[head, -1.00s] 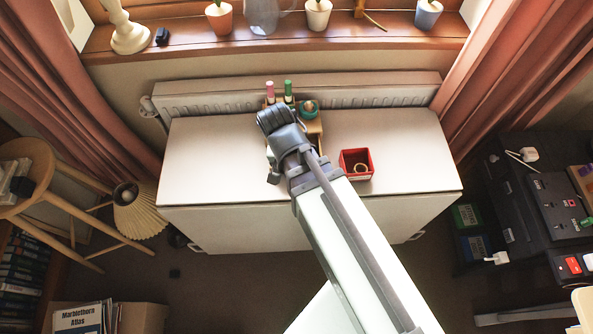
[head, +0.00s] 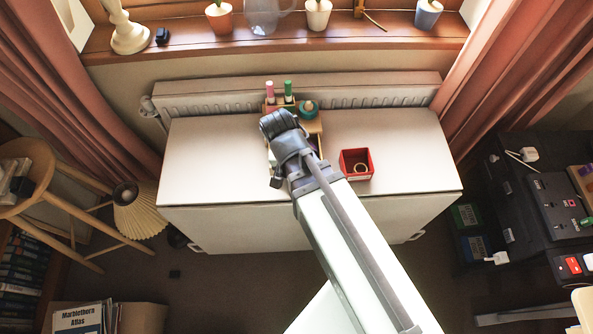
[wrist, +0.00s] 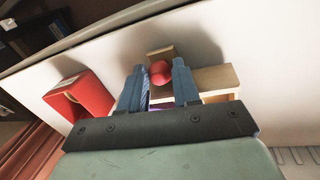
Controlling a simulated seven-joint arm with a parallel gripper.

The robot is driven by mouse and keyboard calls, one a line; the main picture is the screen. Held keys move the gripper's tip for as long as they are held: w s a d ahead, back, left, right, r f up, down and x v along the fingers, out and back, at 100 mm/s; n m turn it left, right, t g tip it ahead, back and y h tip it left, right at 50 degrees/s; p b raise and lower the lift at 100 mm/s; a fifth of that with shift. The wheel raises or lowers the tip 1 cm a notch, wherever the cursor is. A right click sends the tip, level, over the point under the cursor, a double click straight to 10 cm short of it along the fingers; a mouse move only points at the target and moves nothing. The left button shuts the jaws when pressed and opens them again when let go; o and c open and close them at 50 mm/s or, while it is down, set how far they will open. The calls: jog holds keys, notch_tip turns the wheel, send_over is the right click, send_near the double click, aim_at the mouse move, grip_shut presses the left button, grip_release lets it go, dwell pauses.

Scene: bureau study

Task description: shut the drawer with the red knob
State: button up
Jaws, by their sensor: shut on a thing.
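The red knob (wrist: 160,72) sits between the two blue-grey fingers of my gripper (wrist: 159,76) in the wrist view, and the fingers are shut on it. The knob belongs to a small wooden drawer unit, whose pale wood (wrist: 216,80) shows to the right of the fingers. A wooden panel (wrist: 160,52) stands just beyond the knob. My fingers and wrist hide much of the drawer, so how far out it is cannot be told. In the head view, the wooden unit (head: 313,127) stands on the white cabinet top, partly behind my arm, and the knob is hidden.
A red open box (head: 356,164) stands right of my arm on the white cabinet (head: 205,150); it also shows in the wrist view (wrist: 80,97). Pink (head: 269,92) and green (head: 288,92) markers stand at the unit's back, beside a teal round item (head: 307,107). The cabinet's left side is clear.

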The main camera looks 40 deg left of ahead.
grip_shut()
jog(key=w+a, duration=0.6)
jog(key=a, duration=0.1)
jog(key=shift+w+a, duration=0.15)
jog(key=shift+w, duration=0.2)
jog(key=o, duration=0.6)
grip_release()
jog(key=shift+o, duration=0.2)
jog(key=shift+r, duration=0.1)
notch_tip(320, 180, up, 13)
jog(key=s+a, duration=0.1)
jog(key=a, duration=0.1)
jog(key=shift+s+r, duration=0.2)
jog(key=shift+s, duration=0.15)
jog(key=shift+w, duration=0.1)
